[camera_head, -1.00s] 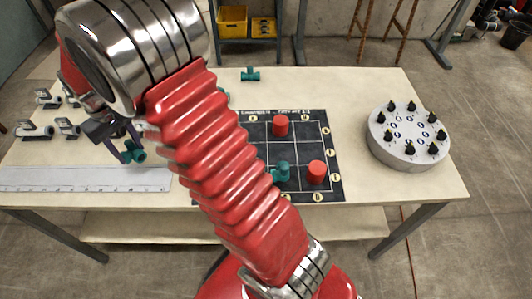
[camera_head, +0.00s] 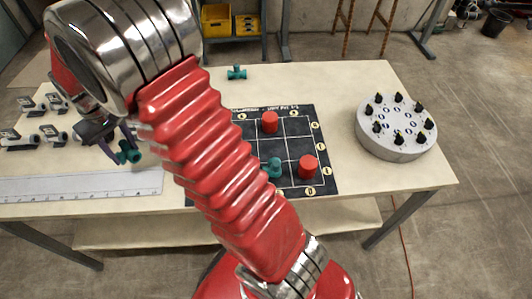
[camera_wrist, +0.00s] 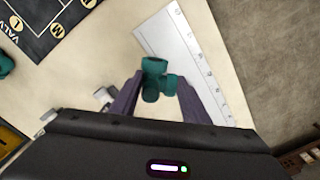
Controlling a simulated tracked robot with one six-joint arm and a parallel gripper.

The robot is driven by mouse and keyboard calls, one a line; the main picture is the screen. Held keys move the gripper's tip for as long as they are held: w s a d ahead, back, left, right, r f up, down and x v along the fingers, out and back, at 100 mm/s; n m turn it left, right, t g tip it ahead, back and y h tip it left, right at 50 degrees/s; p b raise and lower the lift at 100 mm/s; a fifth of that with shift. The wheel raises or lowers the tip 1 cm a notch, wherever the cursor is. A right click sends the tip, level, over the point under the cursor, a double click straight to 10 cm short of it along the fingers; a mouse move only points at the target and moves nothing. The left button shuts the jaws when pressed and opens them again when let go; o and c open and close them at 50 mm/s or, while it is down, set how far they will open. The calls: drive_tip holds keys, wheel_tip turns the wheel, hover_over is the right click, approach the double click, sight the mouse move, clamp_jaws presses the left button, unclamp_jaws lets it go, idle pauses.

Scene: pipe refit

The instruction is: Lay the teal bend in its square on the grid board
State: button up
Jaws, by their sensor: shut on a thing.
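My gripper (camera_head: 122,142) is shut on the teal bend (camera_head: 129,153), above the table's left part near the ruler. In the wrist view the bend (camera_wrist: 154,72) sits between the two purple fingers of my gripper (camera_wrist: 160,86), with round open ends showing. The dark grid board (camera_head: 325,180) lies mid-table, to the right of the gripper, partly hidden by my arm. On it stand two red cylinders (camera_head: 270,122) (camera_head: 307,167) and a teal fitting (camera_head: 272,168). A corner of the board (camera_wrist: 38,38) shows at upper left in the wrist view.
A long white ruler (camera_head: 90,186) lies along the front left edge. Several grey-white fittings (camera_head: 52,134) lie at the far left. A teal tee (camera_head: 237,73) lies at the back. A round grey stand with black knobs (camera_head: 395,145) is at the right. My arm hides the table's middle.

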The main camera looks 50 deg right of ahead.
drive_tip(key=s+d+r+m, duration=0.1)
drive_tip(key=s+d+m, duration=0.1)
drive_tip(key=s+d, duration=0.6)
drive_tip(key=s+d+r+m, duration=0.2)
drive_tip(key=s+d+m, duration=0.15)
drive_tip(key=d, duration=0.85)
drive_tip(key=s+d+m, duration=0.2)
drive_tip(key=s+d, duration=0.3)
drive_tip(key=s, duration=0.4)
drive_tip(key=s+d+r+m, duration=0.1)
drive_tip(key=s+d+m, duration=0.1)
drive_tip(key=s+d, duration=0.3)
drive_tip(key=s, duration=0.4)
drive_tip(key=shift+s+d, duration=0.2)
drive_tip(key=shift+f, duration=3.1)
drive_tip(key=shift+f, duration=1.85)
